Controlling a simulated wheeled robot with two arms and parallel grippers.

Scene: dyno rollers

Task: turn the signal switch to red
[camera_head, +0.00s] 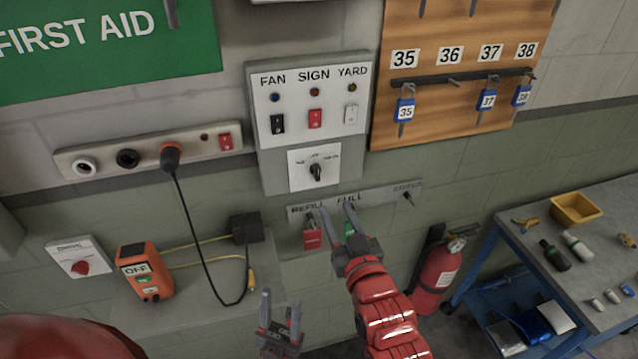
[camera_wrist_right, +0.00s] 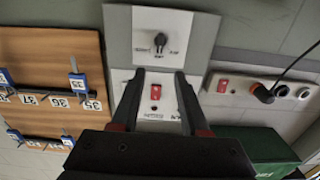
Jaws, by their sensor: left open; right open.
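A black rotary knob (camera_head: 316,172) sits on a white plate (camera_head: 299,181) low on the grey wall panel (camera_head: 273,177). Small labels surround it, too small to read; I cannot tell which one it points at. It also shows in the right wrist view (camera_wrist_right: 160,41), beyond my fingers. My right gripper (camera_head: 334,217) is open and empty, below the knob in the head view and apart from it. Its fingers (camera_wrist_right: 159,73) show in the wrist view, with a red rocker switch (camera_wrist_right: 155,92) seen between them. My left gripper (camera_head: 281,298) is open and empty, lower and further left.
Rocker switches marked FAN, SIGN and YARD line the panel above the knob. A socket strip (camera_head: 228,153) with a plugged black cable (camera_head: 187,203) is left. A hook rail (camera_head: 383,196) with tags is below. A red knob (camera_head: 81,268), extinguisher (camera_head: 436,272) and blue table (camera_head: 515,222) flank it.

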